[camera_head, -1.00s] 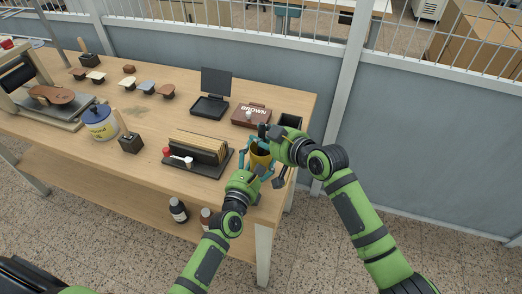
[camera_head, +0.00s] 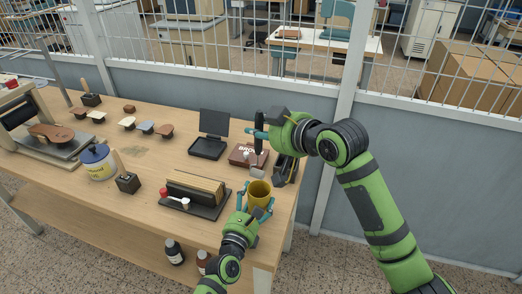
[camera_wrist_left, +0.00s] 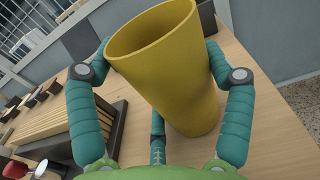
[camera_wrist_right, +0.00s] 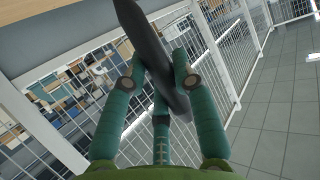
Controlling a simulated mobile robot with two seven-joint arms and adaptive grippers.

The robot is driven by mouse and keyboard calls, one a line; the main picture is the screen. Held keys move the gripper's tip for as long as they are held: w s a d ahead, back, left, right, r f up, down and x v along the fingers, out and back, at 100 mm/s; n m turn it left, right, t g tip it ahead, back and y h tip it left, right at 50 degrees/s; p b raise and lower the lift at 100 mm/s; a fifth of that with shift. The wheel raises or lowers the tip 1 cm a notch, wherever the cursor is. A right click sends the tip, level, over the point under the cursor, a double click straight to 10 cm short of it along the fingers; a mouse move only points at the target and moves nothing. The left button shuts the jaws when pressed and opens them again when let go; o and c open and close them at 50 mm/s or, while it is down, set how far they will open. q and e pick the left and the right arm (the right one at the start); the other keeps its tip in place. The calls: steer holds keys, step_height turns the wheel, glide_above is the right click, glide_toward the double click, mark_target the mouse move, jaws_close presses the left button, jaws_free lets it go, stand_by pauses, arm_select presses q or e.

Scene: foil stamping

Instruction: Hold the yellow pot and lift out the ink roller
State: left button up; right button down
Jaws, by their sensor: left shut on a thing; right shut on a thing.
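The yellow pot (camera_head: 260,190) stands near the right front of the table, its open top facing up and no roller visible inside. My left gripper (camera_head: 249,199) is shut around its sides, and the pot also fills the left wrist view (camera_wrist_left: 160,70). My right gripper (camera_head: 262,135) is shut on the dark handle of the ink roller (camera_head: 259,119), holding it roughly upright above the pot. The roller's pale lower end (camera_head: 258,172) hangs just above the pot's rim. The handle also shows in the right wrist view (camera_wrist_right: 148,35).
A brown box (camera_head: 238,154) and a dark holder (camera_head: 285,168) stand behind the pot. A black rack of boards (camera_head: 205,208) lies to its left. Farther left are a blue-lidded tub (camera_head: 98,165) and a small black block (camera_head: 127,183). A mesh fence runs behind the table.

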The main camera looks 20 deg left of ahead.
steer(key=shift+r, duration=1.35)
arm_select(q)
steer(key=o, duration=1)
steer(key=shift+o, duration=0.2)
